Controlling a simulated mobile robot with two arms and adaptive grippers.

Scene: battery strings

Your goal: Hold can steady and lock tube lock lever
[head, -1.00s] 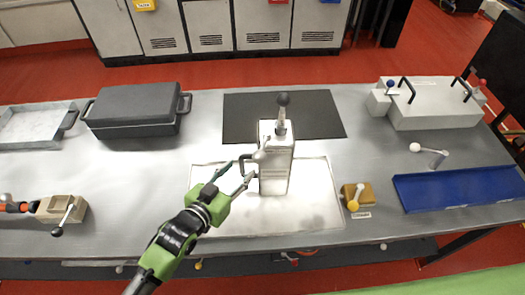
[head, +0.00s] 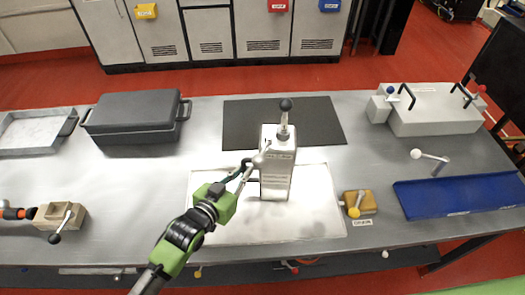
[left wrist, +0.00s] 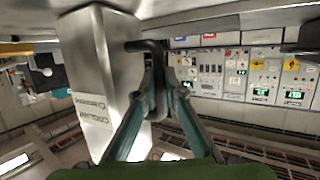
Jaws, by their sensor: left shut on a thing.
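The tall pale metal can (head: 277,180) stands upright on the light tray (head: 320,215) in the middle of the bench. A short neck with a black ball knob (head: 286,104) rises from its top. A grey ball-ended lever (head: 259,159) hangs by the can's upper left side. My left gripper (head: 247,168) is at the can's left side, shut on its dark side handle. In the left wrist view the can (left wrist: 92,85) fills the left, and the handle (left wrist: 150,46) runs down between my left fingers (left wrist: 158,85). My right gripper is in neither view.
A dark mat (head: 235,118) lies behind the can. A yellow block with a lever (head: 361,203) sits to the right, near a blue tray (head: 460,193) and a white box (head: 435,110). A dark case (head: 135,118) stands at the left.

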